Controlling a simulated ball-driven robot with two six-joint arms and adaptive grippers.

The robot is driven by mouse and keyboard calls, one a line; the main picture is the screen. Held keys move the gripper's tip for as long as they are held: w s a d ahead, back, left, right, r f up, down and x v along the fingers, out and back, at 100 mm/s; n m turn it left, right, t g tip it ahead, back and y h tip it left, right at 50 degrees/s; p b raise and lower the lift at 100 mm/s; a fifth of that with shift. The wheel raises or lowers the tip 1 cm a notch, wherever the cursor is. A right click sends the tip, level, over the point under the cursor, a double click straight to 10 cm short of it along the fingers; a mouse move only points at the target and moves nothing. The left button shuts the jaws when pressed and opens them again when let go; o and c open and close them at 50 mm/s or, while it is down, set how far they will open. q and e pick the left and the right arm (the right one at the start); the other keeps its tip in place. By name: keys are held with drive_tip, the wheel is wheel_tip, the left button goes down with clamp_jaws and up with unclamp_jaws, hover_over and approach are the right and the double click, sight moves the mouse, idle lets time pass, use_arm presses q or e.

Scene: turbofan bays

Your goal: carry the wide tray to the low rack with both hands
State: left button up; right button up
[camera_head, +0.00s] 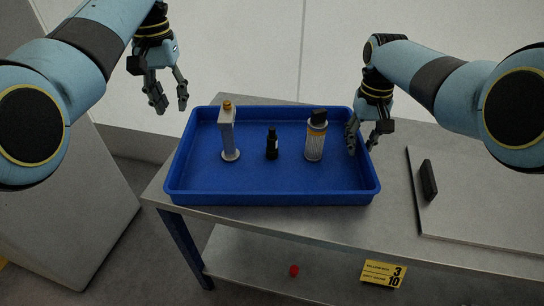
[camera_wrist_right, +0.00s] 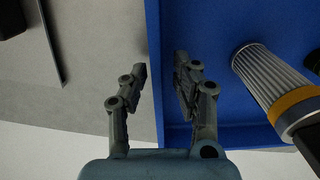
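My right gripper (camera_head: 361,148) is open at the tray's right end. In the right wrist view its fingers (camera_wrist_right: 162,82) are on either side of the tray's right wall (camera_wrist_right: 153,60), one inside and one outside, with gaps visible. My left gripper (camera_head: 172,106) is open and empty, above and left of the tray's left end, apart from it.
A flat grey panel (camera_head: 480,190) with a black block (camera_head: 428,180) lies on the bench right of the tray. A lower shelf (camera_head: 250,262) holds a small red object (camera_head: 294,270). A pale cabinet (camera_head: 80,200) stands left.

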wheel_tip(320, 180, up, 12)
drive_tip(key=shift+f, duration=0.2)
idle(0.4)
